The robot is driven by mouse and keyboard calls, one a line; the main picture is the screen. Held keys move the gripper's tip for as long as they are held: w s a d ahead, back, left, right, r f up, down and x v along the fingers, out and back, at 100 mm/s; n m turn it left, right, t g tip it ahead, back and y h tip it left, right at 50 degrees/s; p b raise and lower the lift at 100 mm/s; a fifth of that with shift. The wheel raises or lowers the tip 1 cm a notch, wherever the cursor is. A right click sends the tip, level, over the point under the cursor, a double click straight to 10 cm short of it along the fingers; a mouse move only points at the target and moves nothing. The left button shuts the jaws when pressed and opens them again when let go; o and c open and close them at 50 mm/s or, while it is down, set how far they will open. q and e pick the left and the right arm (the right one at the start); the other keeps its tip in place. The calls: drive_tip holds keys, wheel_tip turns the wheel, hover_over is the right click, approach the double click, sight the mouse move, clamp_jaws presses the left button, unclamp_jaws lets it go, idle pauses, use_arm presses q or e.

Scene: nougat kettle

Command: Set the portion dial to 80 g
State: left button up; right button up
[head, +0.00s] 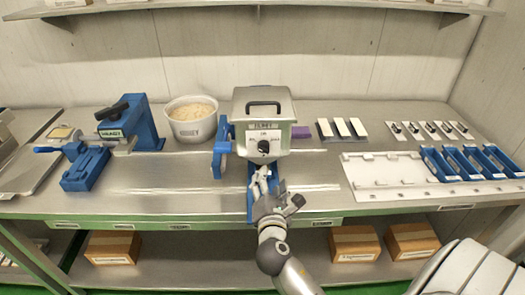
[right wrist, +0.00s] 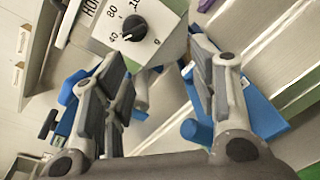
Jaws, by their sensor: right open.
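The portion dial (head: 263,146) is a black round knob on the front of the grey metal kettle box (head: 283,104). In the right wrist view the dial (right wrist: 134,27) sits on a pale plate with printed marks, among them 40, 80 and a g. My right gripper (head: 262,178) is open and empty, just below and in front of the dial. In the right wrist view its two fingers (right wrist: 157,68) stand wide apart, with the dial beyond them and up to the left, not between them. My left gripper is out of view.
A blue lever (head: 221,147) stands at the box's left side, and a blue rail (head: 251,206) runs below it. A white tub (head: 192,122) and a blue press (head: 143,123) stand left. A white tray (head: 375,178) with blue frames lies right. Bare bench (head: 170,185) shows between.

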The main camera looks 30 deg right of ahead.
sight(264, 151)
drive_tip(key=w+d+n+p, duration=0.1)
drive_tip(key=w, duration=0.2)
drive_tip(key=w+d+r+t, duration=0.1)
drive_tip(key=w+d, duration=0.1)
drive_tip(key=w, duration=0.1)
drive_tip(key=w+d+r+n+p, duration=0.1)
drive_tip(key=w+d, duration=0.1)
drive_tip(key=w, duration=0.2)
drive_tip(key=shift+w+r+n+p, duration=0.1)
drive_tip(key=shift+r+n+p, duration=0.15)
drive_tip(key=shift+n+p, duration=0.05)
drive_tip(key=shift+c, duration=0.3)
drive_tip(key=c, duration=1)
